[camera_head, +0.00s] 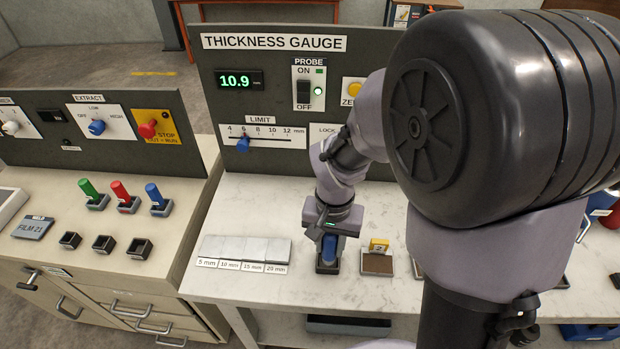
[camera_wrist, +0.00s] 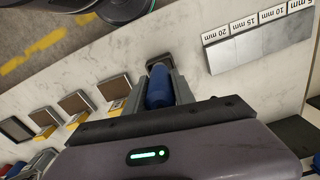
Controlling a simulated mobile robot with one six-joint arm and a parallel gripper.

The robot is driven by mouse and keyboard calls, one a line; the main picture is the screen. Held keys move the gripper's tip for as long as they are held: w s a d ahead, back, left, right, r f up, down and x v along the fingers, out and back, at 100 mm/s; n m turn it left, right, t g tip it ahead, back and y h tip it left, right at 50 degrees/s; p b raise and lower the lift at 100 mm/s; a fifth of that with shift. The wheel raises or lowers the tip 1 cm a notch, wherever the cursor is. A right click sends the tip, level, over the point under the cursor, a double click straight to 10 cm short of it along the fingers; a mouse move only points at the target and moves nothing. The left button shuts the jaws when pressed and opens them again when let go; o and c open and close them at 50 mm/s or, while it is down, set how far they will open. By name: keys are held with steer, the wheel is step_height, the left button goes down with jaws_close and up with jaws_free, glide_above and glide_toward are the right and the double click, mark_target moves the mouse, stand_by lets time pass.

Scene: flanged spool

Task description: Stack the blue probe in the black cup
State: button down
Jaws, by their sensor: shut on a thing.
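My gripper (camera_head: 329,232) points down over the white gauge bench and is shut on the blue probe (camera_head: 329,250). In the wrist view the blue probe (camera_wrist: 158,92) lies between the two grey fingers. The small square black cup (camera_head: 328,268) is directly under the probe; its rim also shows past the fingers in the wrist view (camera_wrist: 158,60). The probe looks upright and its lower end is at the cup's opening. I cannot tell how deep it sits, as the fingers and probe hide the cup's inside.
A stepped gauge block (camera_head: 245,250) lies left of the cup. A brown-topped tray with a yellow tag (camera_head: 378,262) stands close on the right. The thickness gauge panel (camera_head: 270,90) rises behind. The left bench holds green, red and blue pegs (camera_head: 153,195) and empty dark cups (camera_head: 103,243).

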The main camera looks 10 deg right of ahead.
mark_target(329, 249)
steer(key=f+b, duration=0.1)
steer(key=f, duration=0.1)
steer(key=w+f+b, duration=0.1)
steer(key=f, duration=0.1)
steer(key=shift+w+d, duration=0.2)
steer(key=shift+r, duration=0.2)
steer(key=shift+f+b, duration=0.4)
steer(key=c, duration=1.1)
jaws_free()
steer(key=shift+r, duration=0.1)
steer(key=shift+o, duration=0.2)
step_height(329, 249, up, 12)
steer(key=p, duration=0.5)
steer(key=shift+r+p, duration=0.25)
steer(key=shift+p, duration=0.15)
steer(key=shift+t, duration=0.6)
steer(key=r, duration=0.1)
steer(key=s+r, duration=0.1)
steer(key=r, duration=0.2)
steer(key=shift+s+a, duration=0.25)
steer(key=shift+a, duration=0.1)
steer(key=s+a+r+n+t+y, duration=0.1)
steer(key=s+a+r+t+y, duration=0.1)
steer(key=s+r, duration=0.6)
steer(key=s+a+t, duration=0.1)
steer(key=s+t, duration=0.1)
steer(key=s, duration=0.1)
steer(key=shift+s+r+t, duration=0.2)
steer(key=shift+r+t, duration=0.1)
steer(key=shift+r, duration=0.1)
